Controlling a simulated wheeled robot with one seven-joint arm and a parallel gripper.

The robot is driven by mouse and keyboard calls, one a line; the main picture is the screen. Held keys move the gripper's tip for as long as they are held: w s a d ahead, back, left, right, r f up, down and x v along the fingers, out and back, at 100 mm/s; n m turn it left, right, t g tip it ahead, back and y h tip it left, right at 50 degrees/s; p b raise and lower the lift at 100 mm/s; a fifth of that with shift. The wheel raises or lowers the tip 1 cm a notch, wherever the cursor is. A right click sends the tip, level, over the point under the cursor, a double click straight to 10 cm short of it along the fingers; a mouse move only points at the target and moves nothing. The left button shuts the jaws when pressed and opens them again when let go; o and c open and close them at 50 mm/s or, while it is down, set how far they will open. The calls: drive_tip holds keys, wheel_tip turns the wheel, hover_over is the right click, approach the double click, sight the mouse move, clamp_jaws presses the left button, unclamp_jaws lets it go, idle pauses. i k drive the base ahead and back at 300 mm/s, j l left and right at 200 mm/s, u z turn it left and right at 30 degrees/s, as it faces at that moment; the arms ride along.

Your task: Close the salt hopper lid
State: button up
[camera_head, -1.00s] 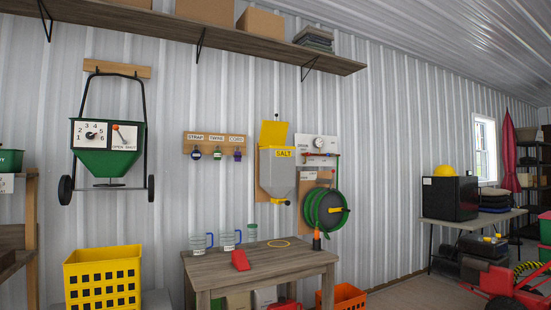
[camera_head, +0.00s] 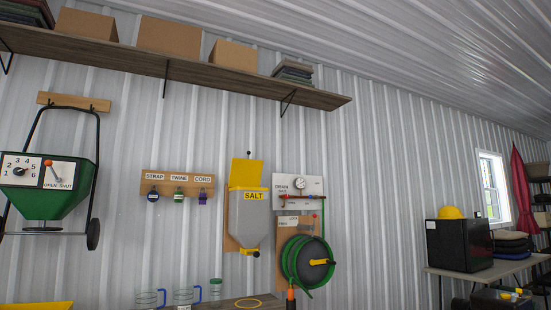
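The salt hopper (camera_head: 246,222) is a grey bin with a yellow SALT label, mounted on a wooden board on the wall. Its yellow lid (camera_head: 246,172) stands upright, raised at the back above the hopper, so the hopper is open. A small dark knob on a stem shows above the lid. A yellow outlet with a knob hangs at the hopper's bottom. My gripper is not in view.
A wooden table (camera_head: 258,305) stands below the hopper, with clear mugs, a jar and a yellow ring on it. A green hose reel (camera_head: 307,263) hangs to the right, and a strap rack (camera_head: 177,185) to the left. A shelf (camera_head: 180,70) runs above.

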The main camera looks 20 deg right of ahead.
sight(243, 172)
drive_tip(key=i+l, duration=0.1)
drive_tip(key=l, duration=0.3)
drive_tip(key=i+l+z, duration=0.1)
drive_tip(key=l, duration=0.3)
drive_tip(key=i+l, duration=0.1)
drive_tip(key=l, duration=0.3)
drive_tip(key=i+l+z, duration=0.1)
drive_tip(key=l, duration=0.3)
drive_tip(key=i+l, duration=0.1)
drive_tip(key=l, duration=0.3)
drive_tip(key=i+l+z, duration=0.1)
drive_tip(key=l, duration=0.3)
